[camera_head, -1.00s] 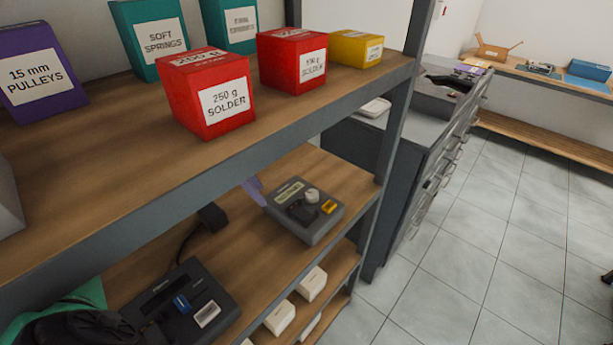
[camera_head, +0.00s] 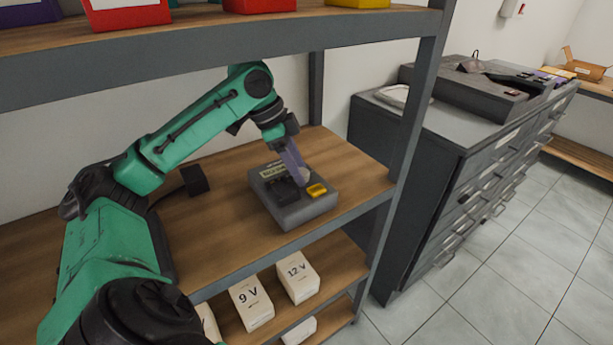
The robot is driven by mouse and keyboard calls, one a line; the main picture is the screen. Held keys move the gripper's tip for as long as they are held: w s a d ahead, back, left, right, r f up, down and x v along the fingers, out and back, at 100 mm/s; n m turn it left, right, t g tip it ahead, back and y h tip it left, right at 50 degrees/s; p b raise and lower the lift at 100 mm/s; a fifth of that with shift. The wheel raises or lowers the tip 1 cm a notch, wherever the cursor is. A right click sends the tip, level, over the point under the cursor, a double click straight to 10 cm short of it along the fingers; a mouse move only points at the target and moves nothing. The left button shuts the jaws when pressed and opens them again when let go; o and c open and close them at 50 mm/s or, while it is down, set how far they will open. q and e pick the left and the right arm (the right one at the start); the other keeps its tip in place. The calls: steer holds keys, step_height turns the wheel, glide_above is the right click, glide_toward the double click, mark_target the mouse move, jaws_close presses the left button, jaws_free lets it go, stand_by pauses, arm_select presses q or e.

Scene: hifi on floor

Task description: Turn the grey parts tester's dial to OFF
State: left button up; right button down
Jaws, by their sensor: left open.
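The grey parts tester (camera_head: 296,213) sits on the middle wooden shelf, near its right end. It has a small display, a dark socket block, a yellow button (camera_head: 317,190) and a pale round dial (camera_head: 305,176). My left gripper (camera_head: 301,181) reaches down over the tester from behind left. Its purple-grey fingers are at the dial and cover part of it. The gripper is open; I cannot tell whether the fingers touch the dial. The dial's setting is too small to read. My right gripper is not in view.
The upper shelf (camera_head: 200,58) with red and yellow boxes runs above my arm. A grey post (camera_head: 414,110) stands right of the tester. White 9 V (camera_head: 251,303) and 12 V (camera_head: 297,277) boxes sit on the shelf below. A dark drawer cabinet (camera_head: 440,190) stands at right.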

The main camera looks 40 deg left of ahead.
arm_select(q)
steer(key=shift+d+r, duration=0.1)
steer(key=shift+r, duration=0.05)
steer(key=shift+s, duration=0.1)
jaws_close()
steer(key=shift+n+b, duration=0.45)
steer(key=shift+n, duration=0.15)
steer(key=n+t+y+b, duration=0.1)
steer(key=n, duration=0.2)
steer(key=shift+s+d+b, duration=0.1)
steer(key=shift+b, duration=0.2)
steer(key=shift+d+n+y, duration=0.1)
steer(key=shift+n+y, duration=0.4)
steer(key=shift+n, duration=0.7)
steer(key=shift+n+t+y, duration=0.3)
steer(key=shift+n+y, duration=0.2)
steer(key=shift+n, duration=0.7)
